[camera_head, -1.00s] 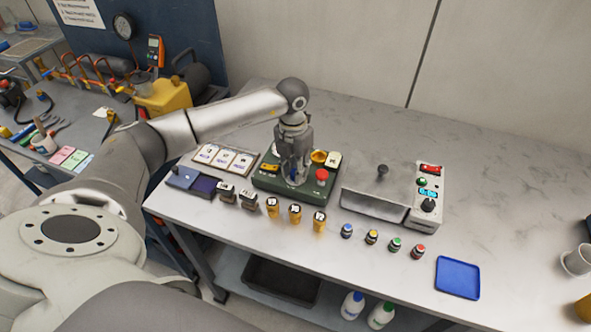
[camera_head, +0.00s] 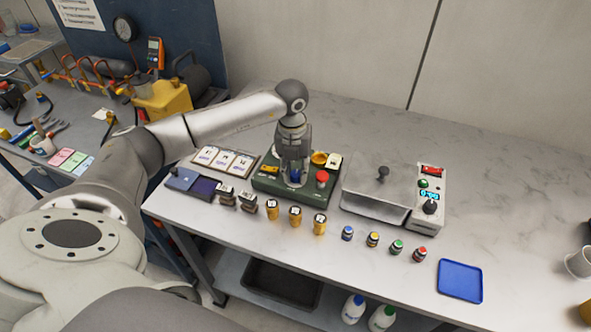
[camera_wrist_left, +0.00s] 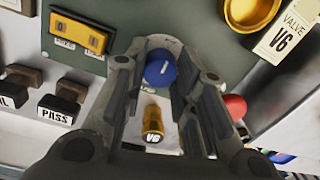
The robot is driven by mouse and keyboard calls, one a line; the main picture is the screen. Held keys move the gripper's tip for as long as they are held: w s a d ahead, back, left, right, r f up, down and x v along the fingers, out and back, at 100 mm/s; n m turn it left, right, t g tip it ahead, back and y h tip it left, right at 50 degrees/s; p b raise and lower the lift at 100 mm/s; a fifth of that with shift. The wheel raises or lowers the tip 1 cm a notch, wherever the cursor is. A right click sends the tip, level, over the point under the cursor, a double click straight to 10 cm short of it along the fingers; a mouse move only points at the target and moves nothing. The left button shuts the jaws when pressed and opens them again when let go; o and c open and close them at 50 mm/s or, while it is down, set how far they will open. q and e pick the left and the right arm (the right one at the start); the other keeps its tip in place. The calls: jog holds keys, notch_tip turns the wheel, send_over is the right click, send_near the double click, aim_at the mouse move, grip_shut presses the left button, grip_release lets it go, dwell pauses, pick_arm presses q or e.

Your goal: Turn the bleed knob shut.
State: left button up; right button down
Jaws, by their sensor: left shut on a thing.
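The bleed knob is the round blue knob (camera_wrist_left: 160,73) on the dark green fixture (camera_head: 262,187). A small white mark shows on its top in the left wrist view. My left gripper (camera_head: 294,181) points down over the fixture, and its two fingers (camera_wrist_left: 160,85) stand on either side of the blue knob, shut on it. In the head view the fingers hide most of the knob. The fixture also carries a red button (camera_head: 322,176), a yellow switch (camera_head: 269,169), a brass cup (camera_head: 319,157) and a "VALVE V6" tag (camera_wrist_left: 286,32). My right gripper is not in view.
Several brass valves (camera_head: 295,216) and dark stamps (camera_head: 227,196) stand in front of the fixture. A grey metal box (camera_head: 375,205) with a control panel is to the right. Small bottles (camera_head: 373,239) and a blue tray (camera_head: 460,281) lie nearer. The back right tabletop is clear.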

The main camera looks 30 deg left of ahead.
aim_at(293, 173)
pick_arm(q)
jog(key=o, duration=1.1)
jog(key=shift+c, duration=0.2)
jog(key=shift+r, duration=0.15)
notch_tip(293, 173, up, 12)
jog(key=shift+a, duration=0.3)
jog(key=shift+s+f, duration=0.1)
jog(key=shift+f, duration=0.1)
